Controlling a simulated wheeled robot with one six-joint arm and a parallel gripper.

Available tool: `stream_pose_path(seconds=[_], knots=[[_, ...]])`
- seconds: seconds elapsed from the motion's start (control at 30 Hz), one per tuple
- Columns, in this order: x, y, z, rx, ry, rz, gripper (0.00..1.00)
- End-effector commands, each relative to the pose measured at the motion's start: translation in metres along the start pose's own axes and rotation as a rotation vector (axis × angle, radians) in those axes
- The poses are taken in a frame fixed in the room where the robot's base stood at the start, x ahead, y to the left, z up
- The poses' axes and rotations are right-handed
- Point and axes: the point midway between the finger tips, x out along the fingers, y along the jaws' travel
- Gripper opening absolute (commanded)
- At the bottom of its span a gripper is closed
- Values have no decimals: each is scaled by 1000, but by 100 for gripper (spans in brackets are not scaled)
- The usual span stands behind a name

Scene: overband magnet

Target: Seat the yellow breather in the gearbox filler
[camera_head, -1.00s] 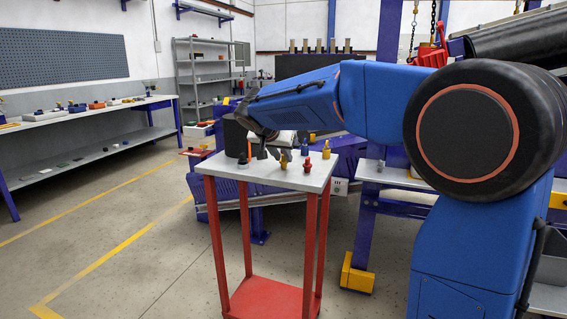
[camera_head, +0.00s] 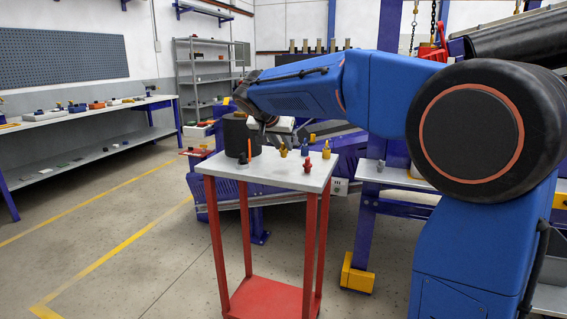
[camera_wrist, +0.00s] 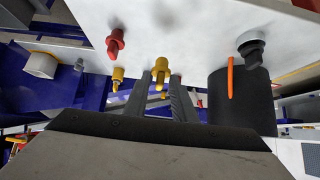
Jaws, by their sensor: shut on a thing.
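The yellow breather (camera_head: 283,151) is held at my gripper's fingertips, a little above the grey tabletop (camera_head: 225,165). In the wrist view the yellow breather (camera_wrist: 160,69) shows between the two dark fingers of my gripper (camera_wrist: 161,80), which is shut on it. In the head view my gripper (camera_head: 276,142) is small and partly merges with the things behind it. I cannot make out the gearbox filler for certain in either view.
Blue framework stands behind the red-legged table.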

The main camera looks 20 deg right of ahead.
Motion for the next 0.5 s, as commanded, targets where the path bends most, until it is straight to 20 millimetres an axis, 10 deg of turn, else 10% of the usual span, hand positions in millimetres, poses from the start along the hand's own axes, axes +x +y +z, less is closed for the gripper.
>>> stream_pose_path(seconds=[0.5], knots=[[-15, 0, -15, 0, 0, 0, 0]])
